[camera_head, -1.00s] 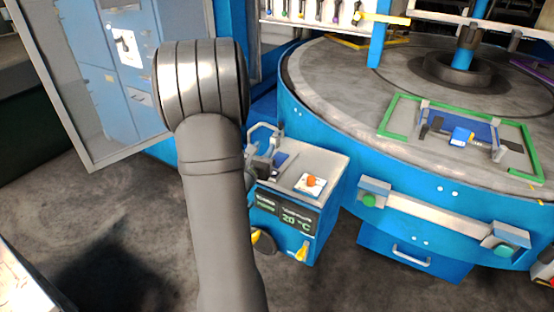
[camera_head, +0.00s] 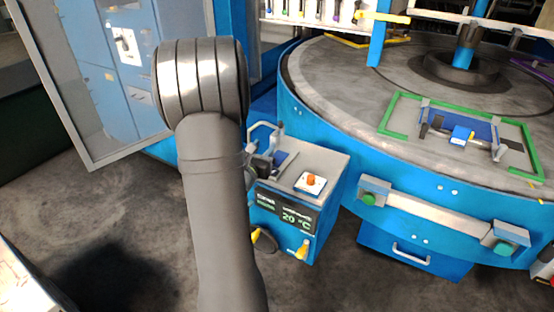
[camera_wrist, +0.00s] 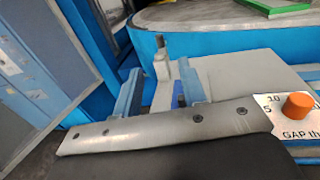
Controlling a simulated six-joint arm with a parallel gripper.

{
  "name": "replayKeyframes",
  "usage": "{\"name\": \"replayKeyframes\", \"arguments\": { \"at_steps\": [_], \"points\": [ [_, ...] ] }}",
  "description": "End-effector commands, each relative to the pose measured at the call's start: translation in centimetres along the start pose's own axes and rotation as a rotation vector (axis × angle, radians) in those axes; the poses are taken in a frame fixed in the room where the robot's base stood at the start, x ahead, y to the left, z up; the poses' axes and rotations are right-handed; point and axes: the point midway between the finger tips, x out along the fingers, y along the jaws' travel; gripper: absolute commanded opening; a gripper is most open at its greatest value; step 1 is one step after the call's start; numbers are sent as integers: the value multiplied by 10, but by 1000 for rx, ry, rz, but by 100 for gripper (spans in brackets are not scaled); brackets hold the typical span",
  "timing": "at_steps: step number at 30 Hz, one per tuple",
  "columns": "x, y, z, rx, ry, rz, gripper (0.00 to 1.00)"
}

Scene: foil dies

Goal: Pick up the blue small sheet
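A small dark blue sheet (camera_head: 281,159) lies on the grey top of the blue control box, left of the orange knob. My gripper (camera_head: 264,161) is at the left edge of the box top, close beside the sheet and partly hidden by my arm. In the wrist view my gripper (camera_wrist: 160,97) has its two blue-grey fingers spread apart. A grey upright post (camera_wrist: 162,66) shows between and beyond them. The sheet cannot be made out clearly there, and I see nothing clamped.
The blue control box (camera_head: 285,225) has an orange knob (camera_head: 311,181) on top and a grey bent handle (camera_head: 263,128) at its back left. The round table (camera_head: 330,85) stands behind, with a green frame (camera_head: 397,116) holding a blue plate and a clamp. A cabinet (camera_head: 100,85) stands left.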

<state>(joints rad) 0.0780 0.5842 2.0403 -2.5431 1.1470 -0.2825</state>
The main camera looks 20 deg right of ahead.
Motion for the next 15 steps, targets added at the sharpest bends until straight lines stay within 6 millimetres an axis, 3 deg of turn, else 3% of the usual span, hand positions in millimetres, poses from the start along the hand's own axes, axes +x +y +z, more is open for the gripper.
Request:
{"name": "replayKeyframes", "arguments": {
  "at_steps": [4, 7, 15],
  "points": [
    [5, -6, 4, 10, -9, -34, 38],
    [18, -22, 16, 42, -32, -134, 38],
    [49, -100, 56, 217, -66, -607, 38]
  ]
}}
